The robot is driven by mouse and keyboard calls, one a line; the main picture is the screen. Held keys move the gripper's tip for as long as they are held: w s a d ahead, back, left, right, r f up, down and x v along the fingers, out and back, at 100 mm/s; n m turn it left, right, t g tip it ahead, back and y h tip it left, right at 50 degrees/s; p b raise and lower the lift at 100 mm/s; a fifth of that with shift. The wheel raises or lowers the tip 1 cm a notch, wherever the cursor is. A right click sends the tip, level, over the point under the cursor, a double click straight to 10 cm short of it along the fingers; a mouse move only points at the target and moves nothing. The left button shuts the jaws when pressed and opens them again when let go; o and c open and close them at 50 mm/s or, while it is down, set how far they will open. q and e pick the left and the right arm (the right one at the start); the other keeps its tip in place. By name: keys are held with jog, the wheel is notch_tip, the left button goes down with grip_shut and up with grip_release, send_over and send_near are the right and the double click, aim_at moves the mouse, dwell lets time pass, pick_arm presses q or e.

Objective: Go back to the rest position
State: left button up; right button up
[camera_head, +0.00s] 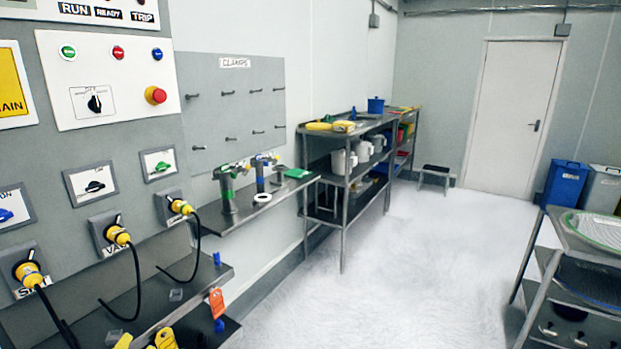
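Neither of my grippers shows in the head view, and no part of my arms is visible. The view takes in a wall of control panels at the left and an open room beyond it. A white control box (110,108) carries a red emergency button (156,96) and a black selector. Yellow plugs with black cables sit in sockets below it, one of them a yellow plug (118,236) near the middle.
A steel shelf (158,302) below the sockets holds small blue items and an orange tag (216,303). A metal rack (352,185) stands farther back. Blue and grey bins and a cart (535,285) stand at the right. The middle floor (400,270) is clear.

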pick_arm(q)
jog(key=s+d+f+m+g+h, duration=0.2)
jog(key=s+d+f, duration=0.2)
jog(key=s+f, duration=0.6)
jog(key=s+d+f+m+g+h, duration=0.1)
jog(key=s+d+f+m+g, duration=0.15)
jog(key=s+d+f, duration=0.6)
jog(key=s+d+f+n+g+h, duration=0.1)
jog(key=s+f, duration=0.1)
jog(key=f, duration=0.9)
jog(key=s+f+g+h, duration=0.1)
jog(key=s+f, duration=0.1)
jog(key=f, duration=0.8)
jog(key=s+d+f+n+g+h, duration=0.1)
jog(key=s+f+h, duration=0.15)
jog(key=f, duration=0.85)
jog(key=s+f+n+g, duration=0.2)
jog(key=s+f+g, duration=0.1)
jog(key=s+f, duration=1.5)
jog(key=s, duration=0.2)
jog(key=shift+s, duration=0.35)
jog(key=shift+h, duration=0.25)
